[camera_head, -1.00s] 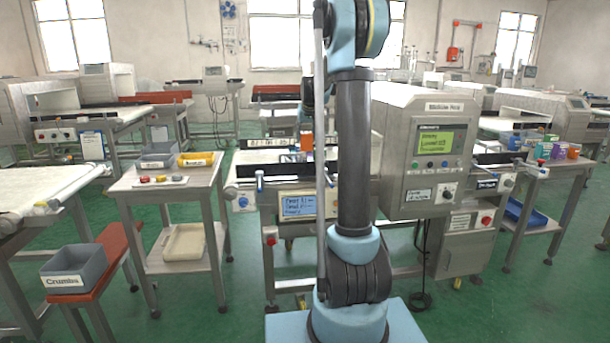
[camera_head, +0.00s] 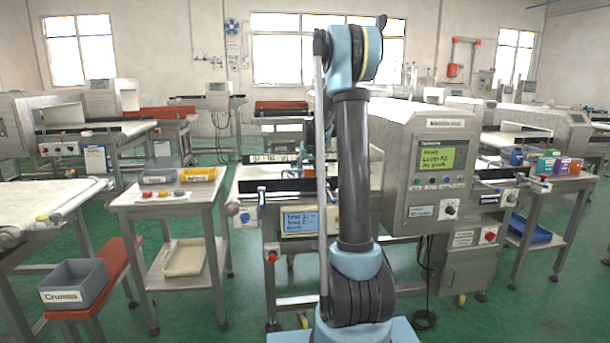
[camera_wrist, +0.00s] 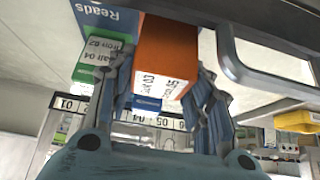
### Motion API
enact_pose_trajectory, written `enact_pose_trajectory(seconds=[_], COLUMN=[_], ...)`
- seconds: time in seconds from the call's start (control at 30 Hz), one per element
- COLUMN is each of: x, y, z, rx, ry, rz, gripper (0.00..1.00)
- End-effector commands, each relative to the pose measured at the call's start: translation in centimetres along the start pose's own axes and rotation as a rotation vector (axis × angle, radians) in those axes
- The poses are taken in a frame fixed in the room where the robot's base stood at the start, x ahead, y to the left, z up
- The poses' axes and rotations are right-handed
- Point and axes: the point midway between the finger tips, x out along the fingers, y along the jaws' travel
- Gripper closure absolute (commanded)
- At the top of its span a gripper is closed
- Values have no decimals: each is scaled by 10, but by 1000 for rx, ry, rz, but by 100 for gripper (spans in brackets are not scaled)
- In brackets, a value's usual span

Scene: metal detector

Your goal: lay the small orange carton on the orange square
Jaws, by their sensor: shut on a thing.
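My gripper (camera_wrist: 165,72) is shut on the small orange carton in the wrist view. The carton (camera_wrist: 168,45) shows a plain orange face and a white printed face with numbers, and sits between the two fingers. In the head view the gripper is mostly hidden behind my arm, and I cannot make out the held carton there. I cannot make out the orange square in either view.
A green block (camera_wrist: 92,75) with white labels shows left of the carton. In the head view, a grey metal detector (camera_head: 425,165) stands right of my arm. Several coloured boxes sit on the right-hand table (camera_head: 560,184). A left-hand table (camera_head: 205,200) holds bins.

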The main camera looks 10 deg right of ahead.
Motion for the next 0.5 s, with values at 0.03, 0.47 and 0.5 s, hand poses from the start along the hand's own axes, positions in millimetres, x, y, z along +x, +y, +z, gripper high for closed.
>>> enact_pose_trajectory(seconds=[0.03, 0.47, 0.5], x=[5, 10, 10], y=[0, 0, 0], z=[3, 7, 7], rx=[0, 0, 0], ry=[0, 0, 0], rz=[0, 0, 0], gripper=[80, 43, 34])
